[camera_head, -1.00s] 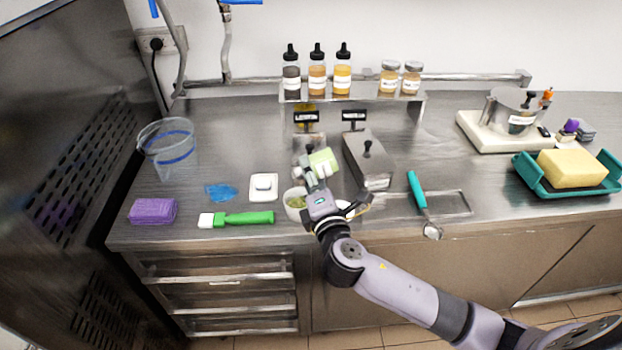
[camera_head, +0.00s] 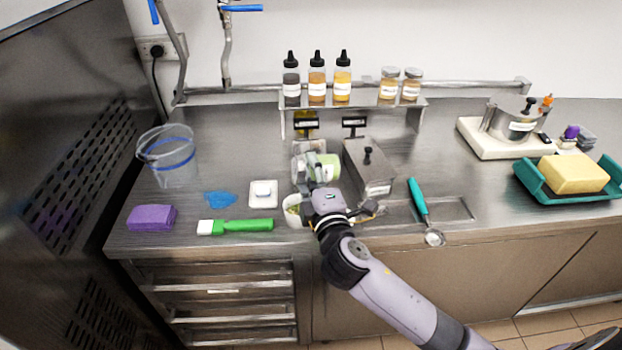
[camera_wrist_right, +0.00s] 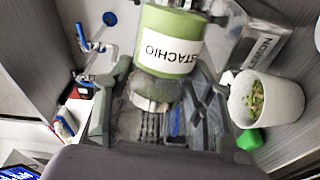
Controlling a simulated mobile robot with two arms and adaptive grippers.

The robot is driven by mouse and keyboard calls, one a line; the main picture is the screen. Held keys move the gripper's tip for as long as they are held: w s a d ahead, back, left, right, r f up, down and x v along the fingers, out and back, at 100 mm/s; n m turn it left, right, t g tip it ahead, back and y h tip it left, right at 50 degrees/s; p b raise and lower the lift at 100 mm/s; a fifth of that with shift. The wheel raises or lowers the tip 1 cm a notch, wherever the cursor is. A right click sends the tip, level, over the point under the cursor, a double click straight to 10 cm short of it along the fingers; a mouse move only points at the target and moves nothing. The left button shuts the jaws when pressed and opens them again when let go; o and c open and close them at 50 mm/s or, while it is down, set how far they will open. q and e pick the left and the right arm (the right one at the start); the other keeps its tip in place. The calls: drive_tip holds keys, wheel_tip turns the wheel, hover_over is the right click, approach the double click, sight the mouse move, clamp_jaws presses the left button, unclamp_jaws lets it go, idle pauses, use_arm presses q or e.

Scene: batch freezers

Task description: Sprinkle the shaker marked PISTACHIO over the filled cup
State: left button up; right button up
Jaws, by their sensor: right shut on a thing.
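The green shaker (camera_head: 327,167) is held by my right gripper (camera_head: 316,182), which is shut on it. Its white label shows "STACHIO" in the right wrist view (camera_wrist_right: 170,45), the rest being out of sight. In the head view the shaker lies tilted on its side, its pale end to the left. The white cup (camera_head: 292,211) stands on the counter just below and left of the gripper, partly hidden by it. In the right wrist view the cup (camera_wrist_right: 283,108) holds pale contents with green bits on top. My left gripper is not in view.
A lidded steel container (camera_head: 368,170) stands close right of the gripper. A scoop (camera_head: 419,198) with a teal handle lies further right. A green brush (camera_head: 236,226), a white dish (camera_head: 263,193) and a purple sponge (camera_head: 152,217) lie left. A bottle shelf (camera_head: 355,103) stands behind.

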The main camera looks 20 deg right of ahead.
drive_tip(key=shift+r+m, duration=0.3)
drive_tip(key=shift+m, duration=0.1)
drive_tip(key=shift+r+m+p, duration=0.25)
drive_tip(key=shift+r+m, duration=0.5)
drive_tip(key=shift+m, duration=0.4)
drive_tip(key=shift+r+m+p, duration=0.25)
drive_tip(key=shift+r+m, duration=0.5)
drive_tip(key=shift+m, duration=0.4)
drive_tip(key=r+m, duration=0.1)
drive_tip(key=m+p, duration=0.1)
drive_tip(key=m, duration=0.1)
drive_tip(key=shift+r, duration=0.35)
drive_tip(key=shift+r+m, duration=0.35)
drive_tip(key=shift+m, duration=0.45)
